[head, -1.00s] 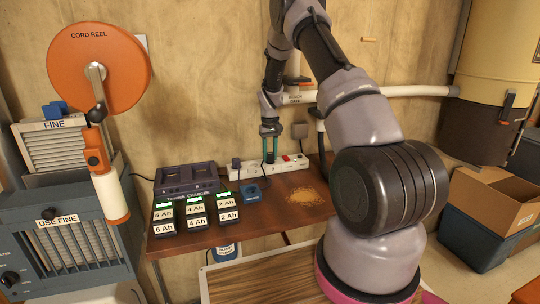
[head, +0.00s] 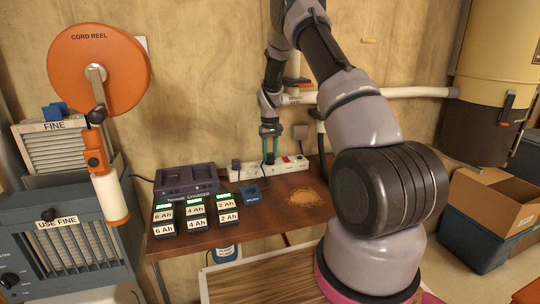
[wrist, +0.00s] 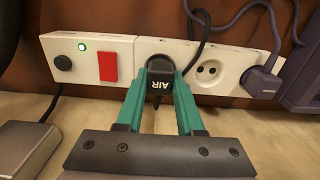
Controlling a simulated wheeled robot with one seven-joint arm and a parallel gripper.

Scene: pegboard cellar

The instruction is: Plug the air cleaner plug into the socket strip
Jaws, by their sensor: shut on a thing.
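The white socket strip (head: 294,164) lies at the back of the workbench against the wall, and fills the upper wrist view (wrist: 133,50). It has a red switch (wrist: 108,66), a lit green lamp (wrist: 81,47) and a round black knob. My gripper (head: 270,160) is shut on the black air cleaner plug (wrist: 160,82), marked "AIR", at the strip's face next to the switch end. The plug's front end is hidden, so I cannot tell how deep it sits. An empty round socket (wrist: 209,73) is to its right, then a grey-purple plug (wrist: 262,81) in the strip.
A charger (head: 186,179) and several labelled battery packs (head: 195,211) stand on the bench's left. A small blue block (head: 250,194) lies in front of the strip. A sawdust patch (head: 304,197) lies to the right. A dark cord runs behind the plug.

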